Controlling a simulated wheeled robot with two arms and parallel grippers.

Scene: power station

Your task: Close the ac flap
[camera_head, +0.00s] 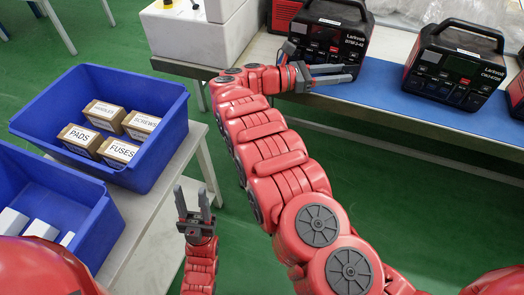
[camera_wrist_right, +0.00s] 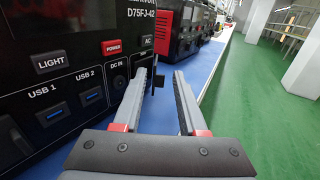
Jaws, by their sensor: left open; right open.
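The power station (camera_head: 338,32) beside my right gripper stands on the blue mat, its front facing me. In the right wrist view its front panel (camera_wrist_right: 75,62) fills the left side, with LIGHT, POWER, USB and DC IN marks and an AC button (camera_wrist_right: 148,40). A small dark flap (camera_wrist_right: 158,82) below the AC button sticks out from the panel, seen nearly edge-on. My right gripper (camera_head: 345,73) is open in front of the panel; its fingers (camera_wrist_right: 161,76) lie either side of the flap's line. Contact cannot be told. My left gripper (camera_head: 192,192) is open and empty, low beside the left table.
A second power station (camera_head: 455,65) stands to the right on the blue mat (camera_head: 385,85). A blue bin (camera_head: 165,150) with several labelled boxes and another blue bin (camera_head: 95,235) with white items stand left. A white machine (camera_head: 200,30) is at the back.

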